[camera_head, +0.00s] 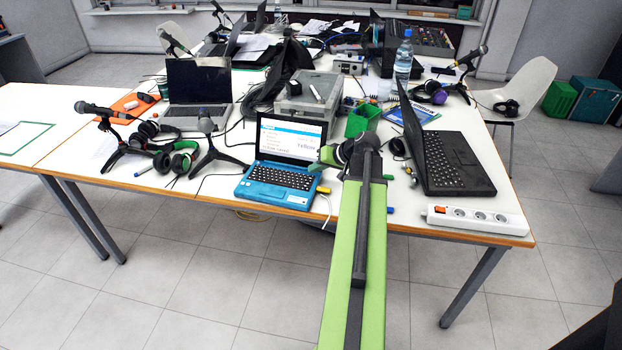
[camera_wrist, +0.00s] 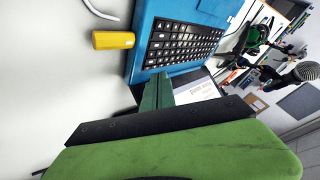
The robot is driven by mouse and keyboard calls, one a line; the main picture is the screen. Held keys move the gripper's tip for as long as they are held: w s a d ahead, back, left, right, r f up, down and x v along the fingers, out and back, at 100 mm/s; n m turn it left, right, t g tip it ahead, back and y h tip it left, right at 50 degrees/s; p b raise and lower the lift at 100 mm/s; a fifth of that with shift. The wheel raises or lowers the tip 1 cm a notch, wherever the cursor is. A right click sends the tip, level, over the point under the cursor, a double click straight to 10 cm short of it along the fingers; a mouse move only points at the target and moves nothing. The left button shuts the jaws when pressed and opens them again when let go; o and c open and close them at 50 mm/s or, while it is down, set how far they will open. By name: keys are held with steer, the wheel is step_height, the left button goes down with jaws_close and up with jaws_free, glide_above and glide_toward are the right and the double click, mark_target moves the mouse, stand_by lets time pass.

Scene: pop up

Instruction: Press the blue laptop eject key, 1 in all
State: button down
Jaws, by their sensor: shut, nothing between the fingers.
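The blue laptop (camera_head: 258,189) stands open near the table's front edge, its screen lit. Its blue deck also shows in the wrist view (camera_wrist: 143,35), turned sideways, with black keys (camera_wrist: 180,45). I cannot single out the eject key; its label is too small to read. My gripper (camera_head: 328,156) is at the right side of the laptop's screen in the head view. In the wrist view its dark green fingers (camera_wrist: 158,88) are shut and empty, near the keyboard corner by the hinge, partly covering the screen (camera_wrist: 198,88). I cannot tell whether the fingertips touch the laptop.
A yellow plug (camera_wrist: 113,40) sticks out beside the laptop's right side, with a white cable near it. A black laptop (camera_head: 447,165) and a white power strip (camera_head: 476,218) stand to the right. A microphone stand (camera_head: 207,150) and headphones (camera_head: 182,160) are to the left.

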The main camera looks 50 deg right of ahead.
steer(key=shift+f, duration=0.15)
steer(key=shift+w+f+b, duration=0.1)
steer(key=shift+f+b, duration=0.2)
steer(key=shift+b, duration=0.15)
steer(key=shift+f+b, duration=0.35)
stand_by(0.6)
steer(key=shift+r+p, duration=0.8)
step_height(320, 180, up, 5)
steer(key=p, duration=0.5)
steer(key=shift+r, duration=0.1)
